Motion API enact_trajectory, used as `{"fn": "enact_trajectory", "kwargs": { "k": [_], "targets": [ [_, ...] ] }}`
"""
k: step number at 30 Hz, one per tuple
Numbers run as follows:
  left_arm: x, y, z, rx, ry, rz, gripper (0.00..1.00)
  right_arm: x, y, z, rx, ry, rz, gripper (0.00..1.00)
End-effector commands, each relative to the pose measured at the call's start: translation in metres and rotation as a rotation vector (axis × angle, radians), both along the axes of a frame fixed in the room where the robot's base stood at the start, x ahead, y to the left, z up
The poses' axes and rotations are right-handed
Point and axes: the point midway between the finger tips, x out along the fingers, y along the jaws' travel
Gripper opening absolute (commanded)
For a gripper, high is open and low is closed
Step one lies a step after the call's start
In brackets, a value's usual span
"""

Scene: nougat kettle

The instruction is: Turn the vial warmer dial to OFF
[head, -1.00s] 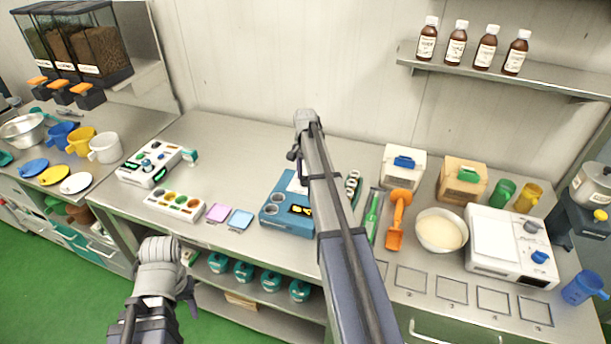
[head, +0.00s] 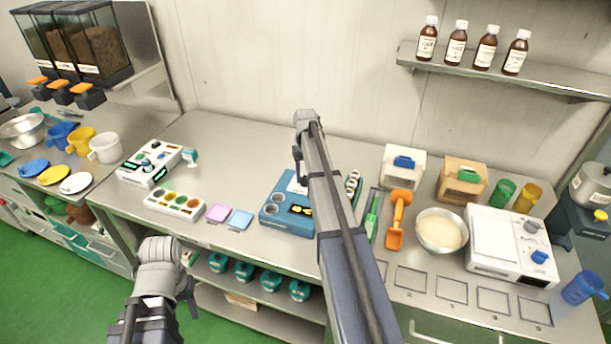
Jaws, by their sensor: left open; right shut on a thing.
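A blue box with round wells and a small lit yellow display (head: 270,222) stands at the middle of the bench; it looks like the vial warmer. My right arm crosses in front of its right side. No dial can be made out on it; that part is hidden behind the arm. My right arm rises from the bottom of the head view and bends above the bench, and its gripper fingers are hidden. My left arm shows at the lower left, in front of the bench, and its gripper fingers do not show either.
A white control box with knobs (head: 136,177) and a tray of coloured wells (head: 157,208) stand left. Pink (head: 217,213) and blue (head: 241,221) pads lie beside the blue box. Right are an orange scoop (head: 395,238), a bowl (head: 426,246) and a white appliance (head: 494,235).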

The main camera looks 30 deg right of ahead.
Motion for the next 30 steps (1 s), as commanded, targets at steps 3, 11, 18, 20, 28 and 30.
{"fn": "enact_trajectory", "kwargs": {
  "k": [3, 11, 18, 20, 28, 30],
  "targets": [
    [0.0000, 0.0000, 0.0000, 0.000, 0.000, 0.000, 0.50, -0.0002, 0.0001, 0.0000, 0.000, 0.000, 0.109, 0.00],
    [0.0000, 0.0000, 0.0000, 0.000, 0.000, 0.000, 0.50, -0.0002, 0.0001, 0.0000, 0.000, 0.000, 0.330, 0.00],
    [0.0000, 0.0000, -0.0001, 0.000, 0.000, 0.000, 0.50, -0.0003, 0.0001, 0.0000, 0.000, 0.001, 0.482, 0.00],
    [0.0000, 0.0000, 0.0000, 0.000, 0.000, 0.000, 0.50, -0.0003, 0.0001, 0.0000, 0.000, 0.001, 0.510, 0.00],
    [0.0000, 0.0000, -0.0001, 0.000, 0.000, 0.000, 0.50, -0.0003, 0.0000, -0.0001, 0.000, 0.001, 0.586, 0.00],
    [0.0000, 0.0000, -0.0001, 0.000, 0.000, 0.000, 0.50, -0.0003, 0.0000, -0.0001, 0.000, 0.001, 0.595, 0.00]
  ]
}}
